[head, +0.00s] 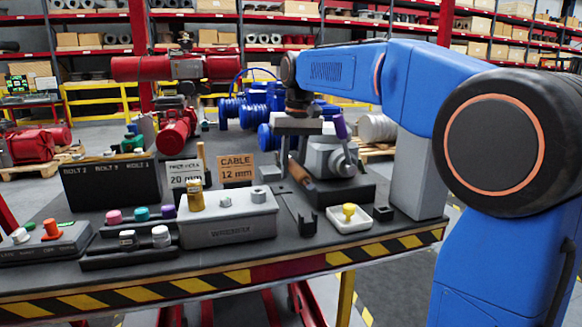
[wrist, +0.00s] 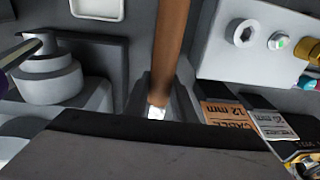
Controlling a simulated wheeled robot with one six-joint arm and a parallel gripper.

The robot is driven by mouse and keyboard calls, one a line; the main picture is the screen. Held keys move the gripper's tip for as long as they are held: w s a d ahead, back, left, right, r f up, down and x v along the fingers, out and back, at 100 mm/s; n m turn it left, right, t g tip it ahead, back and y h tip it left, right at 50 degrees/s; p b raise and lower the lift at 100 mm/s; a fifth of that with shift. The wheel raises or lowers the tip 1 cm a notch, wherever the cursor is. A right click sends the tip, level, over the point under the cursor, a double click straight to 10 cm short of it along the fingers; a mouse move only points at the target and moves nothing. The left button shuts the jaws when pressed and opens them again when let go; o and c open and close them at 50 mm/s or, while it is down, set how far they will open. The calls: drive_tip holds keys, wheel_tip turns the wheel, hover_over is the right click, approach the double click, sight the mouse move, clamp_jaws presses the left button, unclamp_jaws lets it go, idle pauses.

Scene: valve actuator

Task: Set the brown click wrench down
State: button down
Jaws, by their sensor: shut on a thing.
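The brown click wrench (head: 299,173) shows in the head view as a brown handle slanting below my gripper (head: 294,158). It stands in front of the grey valve actuator, right of the cable sign. In the wrist view the brown handle (wrist: 170,45) runs from the top edge down between the two fingers of my gripper (wrist: 161,88), which are shut on it. A pale metal part shows at its near end. The rest of the wrench is hidden by the gripper. I cannot tell whether the wrench touches the bench.
The grey valve actuator (head: 330,158) stands close on the right. A grey box (head: 228,222) with fittings is at the left, behind it the cable sign (head: 236,170). A white tray (head: 342,224) with a yellow part lies in front. Striped edging (head: 240,277) marks the bench front.

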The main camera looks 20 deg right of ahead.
drive_tip(key=shift+f, duration=4)
drive_tip(key=c, duration=1.4)
unclamp_jaws()
drive_tip(key=r, duration=0.5)
drive_tip(key=s+r, duration=0.1)
drive_tip(key=r, duration=0.5)
drive_tip(key=d+r, duration=0.1)
drive_tip(key=r, duration=0.5)
drive_tip(key=shift+s+r, duration=0.15)
drive_tip(key=shift+s, duration=0.25)
drive_tip(key=s+d+f+t, duration=0.1)
drive_tip(key=s+d+f, duration=0.1)
drive_tip(key=s+f, duration=0.8)
drive_tip(key=s+d+f+t, duration=0.1)
drive_tip(key=s+d+f, duration=0.1)
drive_tip(key=s+f, duration=0.8)
drive_tip(key=s+d+f+t, duration=0.1)
drive_tip(key=s+d+f, duration=0.1)
drive_tip(key=s+f, duration=0.9)
drive_tip(key=shift+s+t+h, duration=0.3)
drive_tip(key=shift+s+h, duration=0.05)
drive_tip(key=shift+h, duration=0.05)
